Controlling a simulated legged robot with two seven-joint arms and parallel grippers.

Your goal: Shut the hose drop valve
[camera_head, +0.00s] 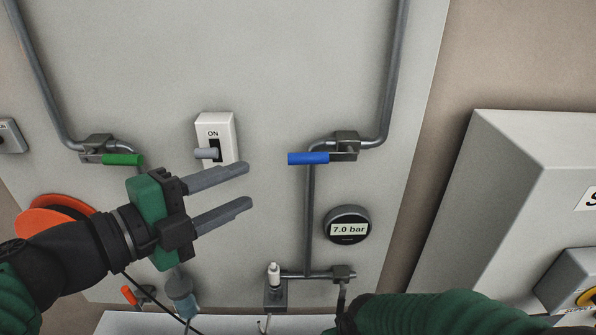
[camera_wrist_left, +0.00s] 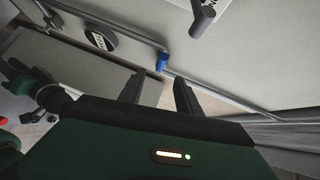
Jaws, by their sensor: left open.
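Two lever valves sit on the grey panel (camera_head: 290,60), and no label shows which is the hose drop valve. The blue lever (camera_head: 308,158) lies level, pointing left from its valve body (camera_head: 345,146), in line with the short level pipe run there. The green lever (camera_head: 123,160) lies level at left, pointing right from its body. My left gripper (camera_head: 249,186) is open and empty, its fingers pointing right, left of and below the blue lever, apart from it. The left wrist view shows the blue lever (camera_wrist_left: 162,62) beyond the open fingers (camera_wrist_left: 157,85). My right gripper is mostly hidden by its forearm.
A white switch (camera_head: 225,125) marked ON sits just above my left fingers. A round gauge (camera_head: 348,226) reads 7.0 bar. A grey cabinet (camera_head: 510,180) stands at right.

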